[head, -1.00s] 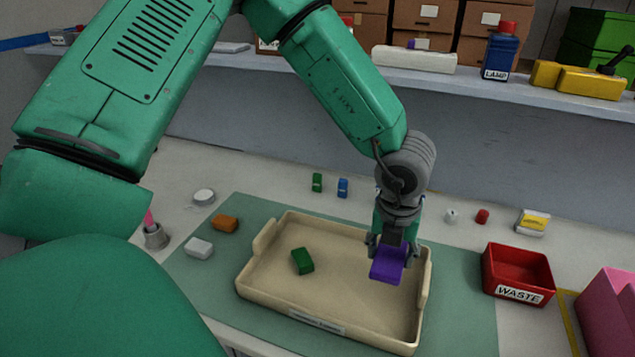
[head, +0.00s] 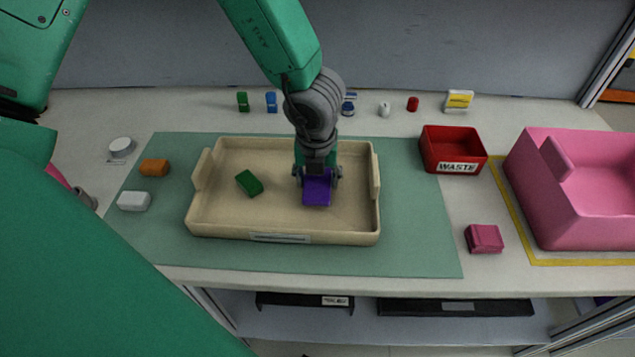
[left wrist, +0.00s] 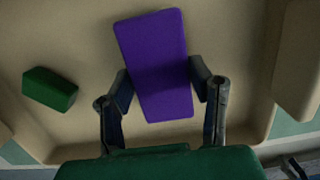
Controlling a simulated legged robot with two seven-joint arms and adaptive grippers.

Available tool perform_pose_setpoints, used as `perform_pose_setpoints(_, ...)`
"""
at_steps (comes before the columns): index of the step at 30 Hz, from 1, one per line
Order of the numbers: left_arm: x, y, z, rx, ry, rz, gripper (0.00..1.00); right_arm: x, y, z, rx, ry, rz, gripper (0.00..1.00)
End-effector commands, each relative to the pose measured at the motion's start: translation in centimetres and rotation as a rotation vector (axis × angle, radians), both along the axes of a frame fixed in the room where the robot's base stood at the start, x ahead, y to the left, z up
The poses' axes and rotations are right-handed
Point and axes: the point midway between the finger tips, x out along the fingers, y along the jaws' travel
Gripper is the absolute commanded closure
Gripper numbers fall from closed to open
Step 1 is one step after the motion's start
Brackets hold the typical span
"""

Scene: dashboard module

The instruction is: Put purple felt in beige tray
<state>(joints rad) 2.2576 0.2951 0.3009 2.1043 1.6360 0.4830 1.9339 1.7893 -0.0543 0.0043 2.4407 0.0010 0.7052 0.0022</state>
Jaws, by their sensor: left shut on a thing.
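The purple felt (head: 317,189) is a flat block held at the tips of my left gripper (head: 317,175), over the right half of the beige tray (head: 220,222). In the left wrist view the purple felt (left wrist: 155,60) sits between the two fingers of the left gripper (left wrist: 160,85), which are shut on its sides. The tray floor (left wrist: 75,25) lies beneath it. I cannot tell whether the felt touches the floor. My right gripper is not in view.
A green block (head: 249,183) lies in the tray's left half; it also shows in the left wrist view (left wrist: 50,90). Orange (head: 154,168) and white (head: 134,201) blocks lie left of the tray. A red waste bin (head: 453,150), a pink block (head: 484,239) and a pink bin (head: 580,190) stand right.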

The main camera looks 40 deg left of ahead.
Motion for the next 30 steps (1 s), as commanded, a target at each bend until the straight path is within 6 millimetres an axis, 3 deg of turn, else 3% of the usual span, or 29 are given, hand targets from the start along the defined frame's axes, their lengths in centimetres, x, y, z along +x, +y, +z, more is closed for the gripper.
perform_pose_setpoints(3,0.0,0.0,-1.7,0.000,0.002,-0.002,0.76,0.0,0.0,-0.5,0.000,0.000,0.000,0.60)
perform_pose_setpoints(12,0.0,0.0,-1.8,0.000,0.001,-0.001,0.76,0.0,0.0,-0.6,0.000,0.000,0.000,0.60)
perform_pose_setpoints(13,0.0,-0.1,-1.9,0.000,0.001,-0.001,0.49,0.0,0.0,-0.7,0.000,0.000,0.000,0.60)
perform_pose_setpoints(15,0.0,-0.1,-1.8,0.000,0.001,-0.001,0.32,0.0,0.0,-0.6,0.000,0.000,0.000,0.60)
perform_pose_setpoints(25,0.0,0.0,-1.6,0.000,0.001,-0.001,0.32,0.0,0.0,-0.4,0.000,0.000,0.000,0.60)
perform_pose_setpoints(30,-0.2,-0.2,0.5,-0.001,-0.003,0.002,0.32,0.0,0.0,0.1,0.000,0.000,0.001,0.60)
